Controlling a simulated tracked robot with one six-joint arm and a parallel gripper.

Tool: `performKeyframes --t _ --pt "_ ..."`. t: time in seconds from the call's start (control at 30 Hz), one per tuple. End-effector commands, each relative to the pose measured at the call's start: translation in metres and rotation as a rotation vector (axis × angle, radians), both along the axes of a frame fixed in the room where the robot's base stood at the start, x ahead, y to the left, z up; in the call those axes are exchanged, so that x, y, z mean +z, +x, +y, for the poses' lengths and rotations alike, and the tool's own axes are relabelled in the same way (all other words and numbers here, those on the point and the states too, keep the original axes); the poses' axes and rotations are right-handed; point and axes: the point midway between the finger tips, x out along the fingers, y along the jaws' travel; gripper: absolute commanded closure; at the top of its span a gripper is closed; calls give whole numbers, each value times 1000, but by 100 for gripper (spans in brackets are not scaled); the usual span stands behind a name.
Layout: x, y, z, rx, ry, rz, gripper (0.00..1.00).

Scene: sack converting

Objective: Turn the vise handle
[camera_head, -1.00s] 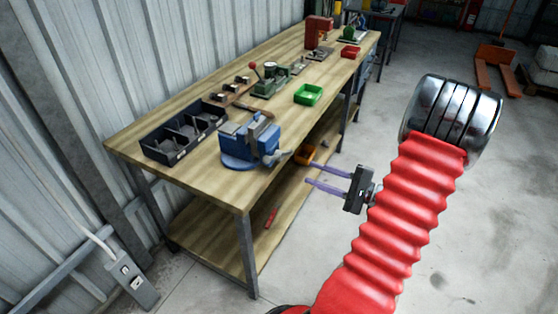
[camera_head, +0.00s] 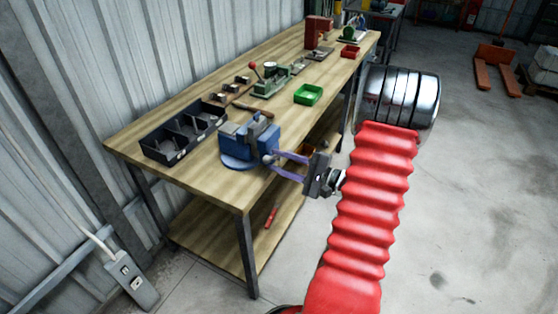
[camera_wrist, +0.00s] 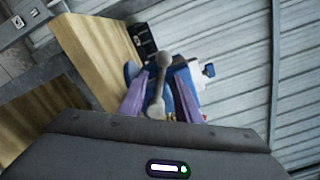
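The blue vise (camera_head: 248,143) stands on the front part of the wooden workbench. It also shows in the wrist view (camera_wrist: 182,88), with its grey handle bar (camera_wrist: 159,84) and round ends running between my fingers. My gripper (camera_head: 286,160) has two purple fingers that reach to the vise's front from the right. In the wrist view my gripper (camera_wrist: 158,92) is open, with one finger on each side of the handle. I cannot tell whether either finger touches the handle. In the head view the fingers partly cover the handle.
The workbench (camera_head: 205,185) holds a black divided bin (camera_head: 185,135) left of the vise and a green tray (camera_head: 308,94) behind it. A green machine (camera_head: 270,80) stands farther back. A lower shelf (camera_head: 215,230) carries a red tool (camera_head: 271,217).

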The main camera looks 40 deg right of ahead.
Motion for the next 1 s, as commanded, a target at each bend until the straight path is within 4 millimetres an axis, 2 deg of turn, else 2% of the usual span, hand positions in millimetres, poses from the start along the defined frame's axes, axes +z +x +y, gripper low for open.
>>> performKeyframes --t 0.4,0.83,1.0 --pt "0 7 2 -1 0 -1 70" --pt "0 6 2 0 0 0 100" --pt "0 6 2 0 1 0 100"
